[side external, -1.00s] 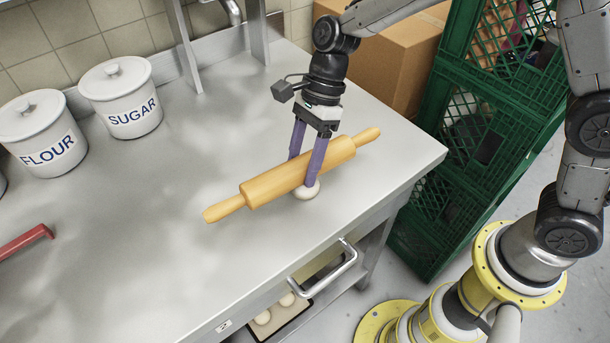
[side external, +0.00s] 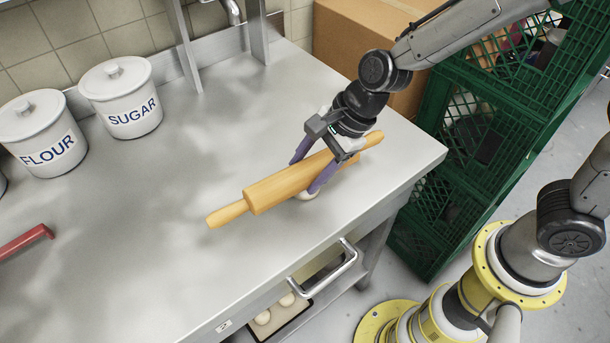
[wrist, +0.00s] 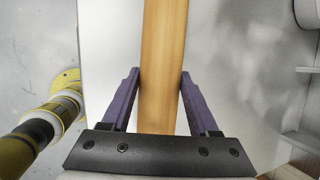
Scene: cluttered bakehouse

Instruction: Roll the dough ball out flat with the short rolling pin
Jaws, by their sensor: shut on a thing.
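The wooden rolling pin (side external: 270,191) lies slantwise near the right end of the steel worktop. My gripper (side external: 305,176) is tilted over it, with its purple fingers shut on the barrel from both sides. In the wrist view the pin (wrist: 163,70) runs up between the two fingers (wrist: 160,92). The pale dough ball (side external: 309,195) shows only as a small part at the pin's near side, by the nearer finger. The pin and finger hide the rest, so I cannot tell how flat it is. The dough does not show in the wrist view.
Canisters marked flour (side external: 42,134) and sugar (side external: 121,97) stand at the back left. A red handle (side external: 25,242) lies at the left. Green crates (side external: 470,130) and a cardboard box (side external: 370,45) stand beyond the right end. The middle of the worktop (side external: 150,200) is clear.

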